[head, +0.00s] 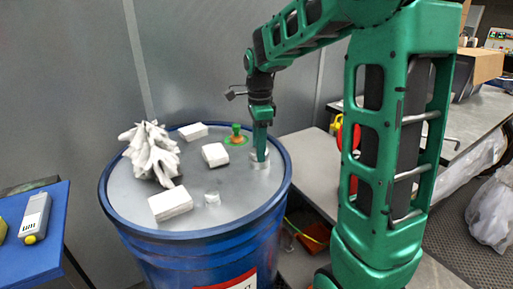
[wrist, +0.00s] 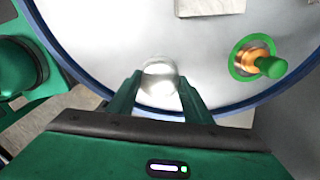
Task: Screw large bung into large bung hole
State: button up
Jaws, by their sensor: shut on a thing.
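The large bung (head: 260,160) is a round silvery-grey cap near the right rim of the drum lid (head: 235,205). In the wrist view the bung (wrist: 160,75) shows pale and shiny between my fingertips. My gripper (head: 260,156) points down, shut on the bung, at lid level just inside the rim; it also shows in the wrist view (wrist: 160,92). The large bung hole is not visible; the bung and fingers cover that patch of lid. I cannot tell whether the bung is seated in threads.
A green ring with an orange and green fitting (head: 236,138) stands close by on the lid. White blocks (head: 171,203), a crumpled white cloth (head: 152,155) and a small silvery cap (head: 212,198) are also on it. A grey bench (head: 310,160) stands to the right.

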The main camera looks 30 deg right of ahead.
jog(key=shift+m, duration=0.3)
jog(key=m, duration=0.4)
dwell(0.5)
jog(key=o, duration=0.8)
jog(key=shift+c, duration=0.2)
